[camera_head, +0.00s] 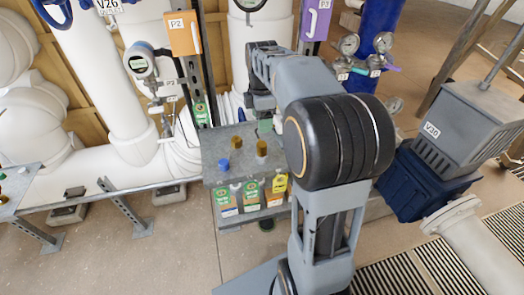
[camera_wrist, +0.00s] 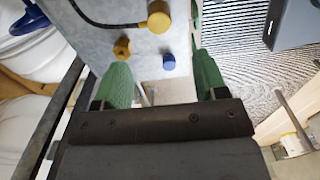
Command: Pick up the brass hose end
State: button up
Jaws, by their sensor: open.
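The brass hose end (camera_wrist: 159,20) shows in the wrist view as a yellow-gold knob with a thin black hose running left from it. It lies on the grey shelf top (camera_wrist: 100,15). In the head view it appears to be the right one of two brass pieces (camera_head: 262,148), partly close to my arm. My gripper (camera_wrist: 161,63) is open and empty, its two green fingers apart. The hose end lies beyond the fingertips, untouched.
Bottles and boxes (camera_head: 250,195) stand on the lower shelf. A grey V30 unit (camera_head: 480,115) stands at right, pipes (camera_head: 110,80) at left. Floor in front is open.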

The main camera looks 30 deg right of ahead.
aim_at(262, 144)
notch_tip(262, 144, down, 12)
jog(key=shift+r+b, duration=0.15)
jog(key=shift+b, duration=0.15)
dwell(0.3)
jog(key=c, duration=0.9)
jog(key=shift+r, duration=0.15)
